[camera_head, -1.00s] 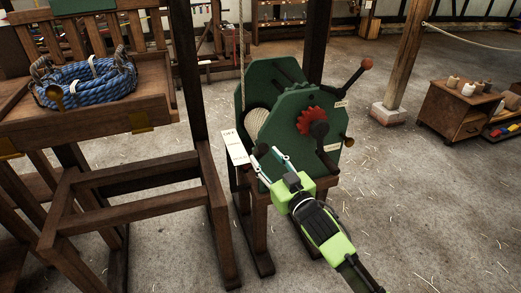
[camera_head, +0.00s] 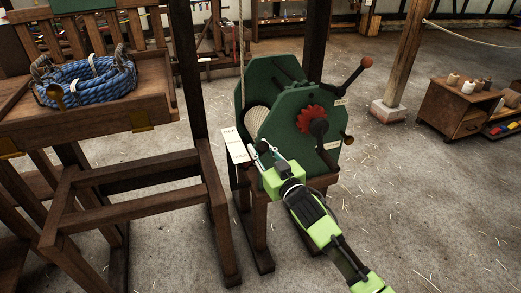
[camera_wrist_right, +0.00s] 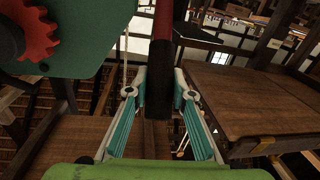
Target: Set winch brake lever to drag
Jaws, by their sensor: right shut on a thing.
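The winch (camera_head: 285,130) has green side plates, a drum of pale rope and a red toothed wheel (camera_head: 312,119). My right gripper (camera_head: 262,148) is low at the winch's front left, beside a white lettered label plate (camera_head: 236,147). In the right wrist view, the gripper (camera_wrist_right: 160,92) has its teal fingers shut on the black grip of the brake lever (camera_wrist_right: 159,80), whose shaft above is dark red. In the head view the lever is mostly hidden by the gripper. The lettering on the plate is too small to read. My left gripper is out of view.
A crank handle with a red-brown knob (camera_head: 366,62) sticks out at the winch's upper right. A wooden bench (camera_head: 100,116) with a blue rope coil (camera_head: 88,82) stands at left. A wooden post (camera_head: 405,60) and small cabinet (camera_head: 455,108) stand at right. The floor between is clear.

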